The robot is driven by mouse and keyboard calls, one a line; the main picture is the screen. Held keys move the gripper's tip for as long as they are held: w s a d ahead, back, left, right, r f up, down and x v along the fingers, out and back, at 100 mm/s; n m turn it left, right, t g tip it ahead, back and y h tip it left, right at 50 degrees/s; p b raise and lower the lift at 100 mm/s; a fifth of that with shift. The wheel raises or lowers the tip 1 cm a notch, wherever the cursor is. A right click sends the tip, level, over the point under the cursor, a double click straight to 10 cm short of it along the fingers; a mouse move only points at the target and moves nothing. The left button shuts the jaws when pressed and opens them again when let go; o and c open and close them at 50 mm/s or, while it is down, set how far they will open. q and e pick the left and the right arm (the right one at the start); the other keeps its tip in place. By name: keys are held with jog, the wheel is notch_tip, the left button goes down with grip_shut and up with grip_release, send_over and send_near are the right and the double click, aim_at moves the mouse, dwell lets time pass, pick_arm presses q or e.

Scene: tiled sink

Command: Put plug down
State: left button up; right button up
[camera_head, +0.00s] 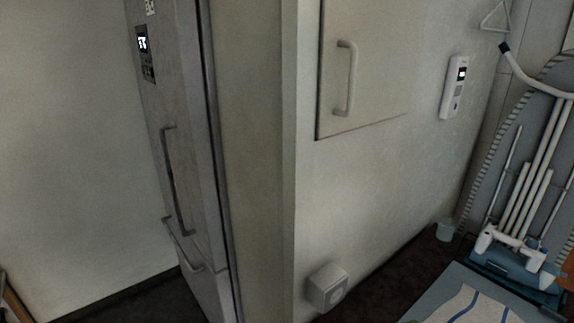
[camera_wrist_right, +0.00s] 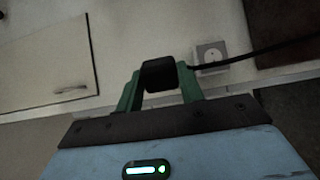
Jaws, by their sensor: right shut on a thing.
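The black plug (camera_wrist_right: 157,68) is held between the green fingers of my right gripper (camera_wrist_right: 160,82) in the right wrist view. Its black cable (camera_wrist_right: 255,56) runs off to the right edge of that view. My right gripper is shut on the plug, which appears in front of a pale surface. Whether the plug touches anything is unclear. Neither gripper shows in the head view, and my left gripper is in no view.
A square white socket (camera_wrist_right: 210,53) lies beyond the cable in the right wrist view. A pale cabinet door (camera_wrist_right: 50,65) with a handle is at left. The head view shows a tall fridge-like unit (camera_head: 180,170), a wall box (camera_head: 328,287) and cleaning gear (camera_head: 515,245) at right.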

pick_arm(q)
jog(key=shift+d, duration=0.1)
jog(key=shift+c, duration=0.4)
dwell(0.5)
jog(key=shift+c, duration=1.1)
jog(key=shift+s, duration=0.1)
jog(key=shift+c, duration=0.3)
